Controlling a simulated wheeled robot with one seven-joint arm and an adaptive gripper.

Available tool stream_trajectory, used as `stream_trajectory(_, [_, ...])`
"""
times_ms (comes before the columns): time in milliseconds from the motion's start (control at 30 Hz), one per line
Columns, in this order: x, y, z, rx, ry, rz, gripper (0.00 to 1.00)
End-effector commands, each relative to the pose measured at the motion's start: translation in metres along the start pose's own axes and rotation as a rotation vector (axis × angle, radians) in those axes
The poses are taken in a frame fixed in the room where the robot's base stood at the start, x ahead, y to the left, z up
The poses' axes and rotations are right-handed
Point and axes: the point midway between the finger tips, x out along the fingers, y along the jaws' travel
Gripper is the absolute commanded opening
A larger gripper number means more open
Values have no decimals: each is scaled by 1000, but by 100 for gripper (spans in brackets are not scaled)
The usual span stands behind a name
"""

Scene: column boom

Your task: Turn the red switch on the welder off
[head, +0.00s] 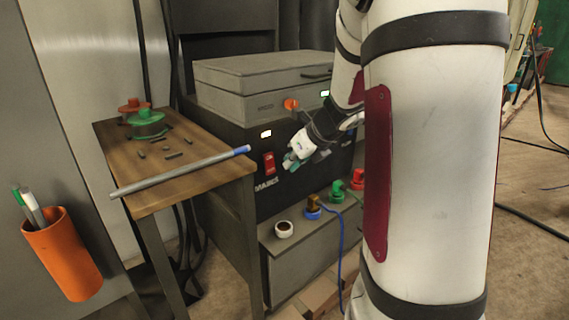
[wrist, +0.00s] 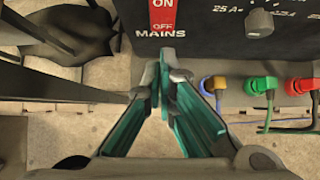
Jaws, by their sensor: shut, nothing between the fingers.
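The welder (head: 232,140) is a dark box with a front panel. Its red switch (head: 269,163) sits on the lower left of that panel, above the word MAINS. In the wrist view the red switch (wrist: 163,14) is at the top edge, marked ON and OFF, and its far end is cut off. My gripper (head: 291,161) is shut and empty, just right of the switch in the head view. In the wrist view my gripper (wrist: 163,60) has its green fingertips together below the MAINS lettering. I cannot tell the gap between the tips and the panel.
A wooden side table (head: 195,182) with a grey rod (head: 180,173) stands left of the welder. Blue, green (head: 337,190) and red (head: 356,180) plugs stick out below the panel. A knob (wrist: 261,21) is right of the switch. A grey case (head: 262,78) lies on top.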

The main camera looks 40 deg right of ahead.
Motion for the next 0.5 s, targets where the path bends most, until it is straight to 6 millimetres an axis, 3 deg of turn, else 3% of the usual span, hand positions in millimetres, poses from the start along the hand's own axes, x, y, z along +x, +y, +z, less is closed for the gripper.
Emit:
stream_trajectory(33, [-14, 0, 4, 1, -3, -2, 0])
stream_trajectory(200, [-42, 0, 5, 1, -2, 0, 0])
stream_trajectory(500, [-61, 0, 6, 2, -1, -1, 0])
